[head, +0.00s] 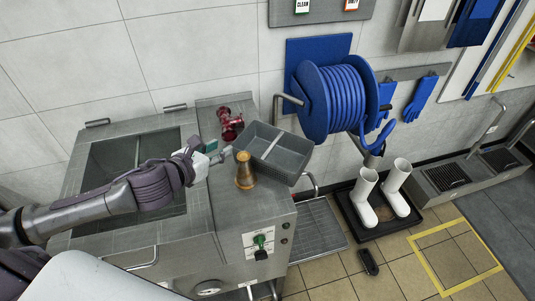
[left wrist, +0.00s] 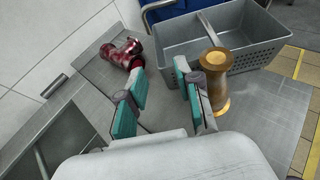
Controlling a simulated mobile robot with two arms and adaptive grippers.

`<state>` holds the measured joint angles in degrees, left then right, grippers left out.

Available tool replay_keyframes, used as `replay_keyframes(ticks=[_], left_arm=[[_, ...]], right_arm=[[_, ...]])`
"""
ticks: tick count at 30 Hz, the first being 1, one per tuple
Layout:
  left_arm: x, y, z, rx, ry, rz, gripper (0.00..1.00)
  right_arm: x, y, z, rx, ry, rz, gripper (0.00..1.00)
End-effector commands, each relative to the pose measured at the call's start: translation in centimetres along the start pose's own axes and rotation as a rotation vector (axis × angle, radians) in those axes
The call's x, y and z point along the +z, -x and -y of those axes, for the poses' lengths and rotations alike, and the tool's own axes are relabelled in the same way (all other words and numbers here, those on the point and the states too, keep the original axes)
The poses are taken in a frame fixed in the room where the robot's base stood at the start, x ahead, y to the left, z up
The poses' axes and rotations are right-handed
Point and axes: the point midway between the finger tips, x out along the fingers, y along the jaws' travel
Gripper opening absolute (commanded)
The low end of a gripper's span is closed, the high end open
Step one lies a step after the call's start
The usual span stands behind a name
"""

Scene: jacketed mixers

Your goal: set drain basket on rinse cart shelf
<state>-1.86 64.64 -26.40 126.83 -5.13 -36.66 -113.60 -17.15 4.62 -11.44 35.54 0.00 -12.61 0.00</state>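The drain basket (head: 290,160) is a grey perforated bin with a divider, standing on the right end of the steel mixer's top. In the left wrist view the basket (left wrist: 245,55) is beyond my fingers and looks empty. My left gripper (head: 222,156) is open and empty, left of the basket and above the steel top; its teal-padded fingers stand apart in the left wrist view (left wrist: 160,90). A low slatted metal surface (head: 318,237) right of the mixer may be the rinse cart shelf; I cannot be sure. My right gripper is out of view.
A bronze fitting (head: 244,172) stands close in front of the basket, near my left fingers. A red fitting (head: 230,122) lies behind. The open mixer tank (head: 97,165) is at left. A blue hose reel (head: 340,98) hangs behind the basket. White boots (head: 366,200) stand on a black tray.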

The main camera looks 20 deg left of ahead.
Motion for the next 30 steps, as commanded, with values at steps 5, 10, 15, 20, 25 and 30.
replay_keyframes(ticks=[5,10,15,20,25,30], left_arm=[[0.4,-3.3,0.0,0.002,0.007,0.004,0.34],[0.3,-6.5,0.0,0.001,0.004,0.003,0.34],[0.2,-8.0,0.0,-0.002,0.0,0.003,0.34],[0.2,-9.1,-0.3,0.0,0.0,0.002,0.34],[0.1,-11.3,-0.8,0.0,0.003,0.002,0.34],[-0.1,-13.1,-0.7,-0.001,0.0,0.003,0.34]], right_arm=[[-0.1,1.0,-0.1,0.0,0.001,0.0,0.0],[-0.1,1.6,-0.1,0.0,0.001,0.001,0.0],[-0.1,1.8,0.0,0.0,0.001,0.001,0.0],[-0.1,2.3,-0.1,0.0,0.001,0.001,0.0],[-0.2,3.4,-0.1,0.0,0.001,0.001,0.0],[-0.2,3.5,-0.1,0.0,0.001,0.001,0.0]])
